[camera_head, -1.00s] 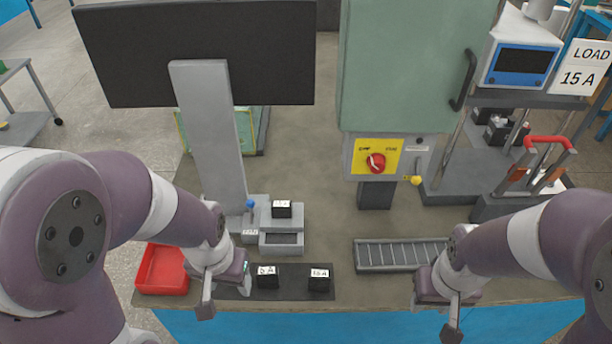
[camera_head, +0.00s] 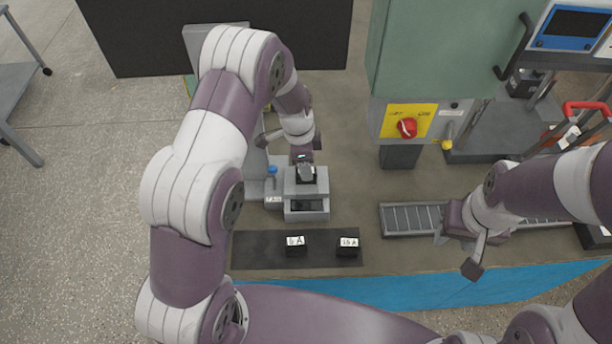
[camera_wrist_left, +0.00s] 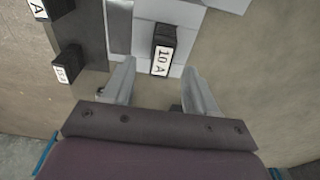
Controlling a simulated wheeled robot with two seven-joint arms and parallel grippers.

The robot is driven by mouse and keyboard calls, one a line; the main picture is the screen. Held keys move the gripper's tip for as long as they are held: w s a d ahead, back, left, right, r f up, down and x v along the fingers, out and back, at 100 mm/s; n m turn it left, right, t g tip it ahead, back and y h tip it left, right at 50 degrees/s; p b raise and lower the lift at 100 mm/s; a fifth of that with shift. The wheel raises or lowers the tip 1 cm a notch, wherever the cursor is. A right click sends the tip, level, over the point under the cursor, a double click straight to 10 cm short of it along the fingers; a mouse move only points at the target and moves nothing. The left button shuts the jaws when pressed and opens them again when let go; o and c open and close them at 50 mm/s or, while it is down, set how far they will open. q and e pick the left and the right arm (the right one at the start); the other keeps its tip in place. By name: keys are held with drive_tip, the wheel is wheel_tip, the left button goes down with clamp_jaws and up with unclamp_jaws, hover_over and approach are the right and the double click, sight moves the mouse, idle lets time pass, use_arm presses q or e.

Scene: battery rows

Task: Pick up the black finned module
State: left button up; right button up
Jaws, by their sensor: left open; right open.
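A black block labelled 10 A (camera_wrist_left: 162,52) sits on the grey stand (camera_head: 306,206), seen from above in the left wrist view. In the head view it is mostly behind my left gripper (camera_head: 304,170). The left gripper also shows in the left wrist view (camera_wrist_left: 160,88), open, its fingers to either side of the block's labelled end, nothing held. Two more black blocks, labelled 5 A (camera_head: 296,246) and 15 A (camera_head: 347,247), stand on a dark mat (camera_head: 265,252). Fins cannot be clearly made out on any block. My right gripper (camera_head: 458,252) is open and empty near the front edge.
A blue-knobbed lever (camera_head: 272,171) stands left of the stand. A roller tray (camera_head: 410,218) lies to the right. A green cabinet with a red switch (camera_head: 407,128) stands behind. Bare bench lies between stand and roller tray.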

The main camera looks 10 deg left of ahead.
use_arm(q)
wheel_tip(320, 180, down, 4)
drive_tip(key=shift+w+f+p, duration=0.15)
drive_tip(key=shift+p, duration=0.25)
clamp_jaws()
